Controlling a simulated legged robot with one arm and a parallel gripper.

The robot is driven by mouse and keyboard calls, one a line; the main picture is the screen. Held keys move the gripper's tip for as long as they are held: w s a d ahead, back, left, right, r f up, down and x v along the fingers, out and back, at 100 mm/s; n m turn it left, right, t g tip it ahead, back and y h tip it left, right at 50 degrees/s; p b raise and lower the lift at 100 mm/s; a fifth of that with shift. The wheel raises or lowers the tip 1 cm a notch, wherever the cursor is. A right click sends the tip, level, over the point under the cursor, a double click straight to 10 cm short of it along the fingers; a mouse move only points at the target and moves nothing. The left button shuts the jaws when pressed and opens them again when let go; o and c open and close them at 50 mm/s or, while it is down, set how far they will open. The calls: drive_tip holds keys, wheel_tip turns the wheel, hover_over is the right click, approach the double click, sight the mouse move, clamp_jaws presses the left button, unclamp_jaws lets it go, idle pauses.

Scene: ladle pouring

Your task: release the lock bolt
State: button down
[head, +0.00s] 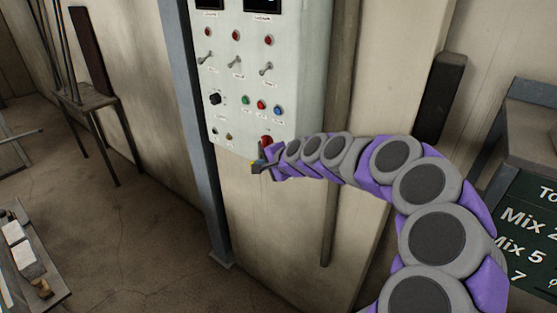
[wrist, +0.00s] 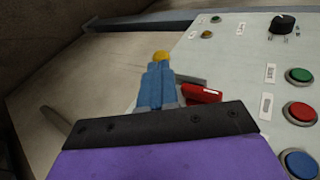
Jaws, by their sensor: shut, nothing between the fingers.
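The control panel (head: 262,85) is a pale box on the wall; no part of it can be surely named as the lock bolt. A red part (head: 267,140) sits at its lower right edge, just above my gripper (head: 257,167). In the wrist view the red part (wrist: 201,93) lies just right of my gripper's blue fingers (wrist: 158,84). The fingers are shut side by side with nothing seen between them. A rounded yellow piece (wrist: 161,56) shows at their tips; I cannot tell whether it is touched or part of the fingers. Contact with the red part is unclear.
The panel carries toggle switches (head: 235,63), a black knob (head: 215,98) and coloured buttons (head: 261,105). A grey post (head: 190,120) stands left of it. A small table (head: 88,99) stands at the left, with open floor (head: 130,230) in front.

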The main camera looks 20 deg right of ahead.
wheel_tip(320, 180, down, 8)
drive_tip(key=w+b, duration=0.1)
drive_tip(key=b, duration=0.2)
drive_tip(key=shift+w+a, duration=0.2)
drive_tip(key=shift+w, duration=0.2)
drive_tip(key=shift+d+r, duration=0.15)
idle(0.4)
